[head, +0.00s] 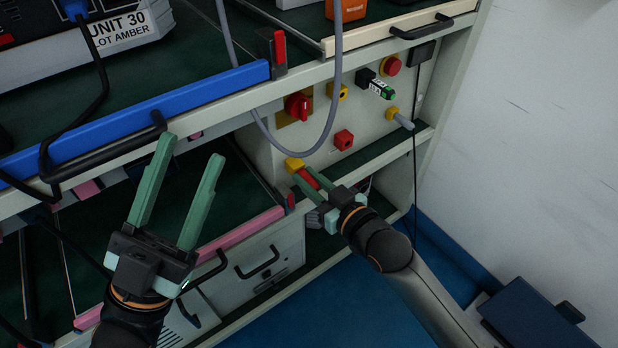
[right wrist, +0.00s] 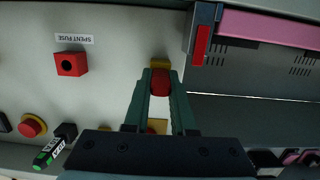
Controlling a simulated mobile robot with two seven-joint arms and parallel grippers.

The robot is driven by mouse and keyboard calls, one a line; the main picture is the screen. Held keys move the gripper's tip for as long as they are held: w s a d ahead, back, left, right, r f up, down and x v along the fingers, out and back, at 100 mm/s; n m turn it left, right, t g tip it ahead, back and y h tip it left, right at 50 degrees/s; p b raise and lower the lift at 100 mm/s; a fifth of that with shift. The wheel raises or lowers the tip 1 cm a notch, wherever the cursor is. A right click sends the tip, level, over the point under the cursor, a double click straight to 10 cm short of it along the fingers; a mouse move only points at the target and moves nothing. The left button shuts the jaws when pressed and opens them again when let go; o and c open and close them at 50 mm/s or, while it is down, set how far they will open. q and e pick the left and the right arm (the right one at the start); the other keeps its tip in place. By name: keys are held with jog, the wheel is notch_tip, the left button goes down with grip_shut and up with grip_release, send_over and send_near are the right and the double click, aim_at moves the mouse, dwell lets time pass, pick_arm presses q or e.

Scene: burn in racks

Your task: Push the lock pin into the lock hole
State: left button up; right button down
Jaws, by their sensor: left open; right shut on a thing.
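My right gripper (head: 304,178) is shut on a small red piece that looks like the lock pin (right wrist: 161,82), at the lower left of the grey control panel (head: 370,125). A yellow block (head: 293,163), possibly the one with the lock hole, sits just beyond the fingertips. It also shows behind the red piece in the right wrist view (right wrist: 160,63). The hole itself is hidden, and I cannot tell whether the pin is inside it. My left gripper (head: 190,150) is open and empty in front of the rack's lower shelf.
The panel holds a red rotary switch (head: 297,106), a red spent fuse box (head: 343,139), a green-ended fuse (head: 382,90) and a red button (head: 390,65). A grey cable (head: 335,85) loops down before the panel. Pink (head: 240,233) and blue (head: 150,112) shelf edges lie near the left gripper.

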aim_at(317, 189)
jog(key=shift+s+d+p, duration=0.45)
jog(key=shift+s+p, duration=0.15)
jog(key=shift+p, duration=0.1)
dwell(1.2)
jog(key=shift+s+d+p, duration=0.2)
jog(key=shift+s+p, duration=0.05)
jog(key=shift+p, duration=0.05)
jog(key=shift+f+p+v, duration=0.2)
jog(key=shift+p+v, duration=0.7)
jog(key=shift+v, duration=0.5)
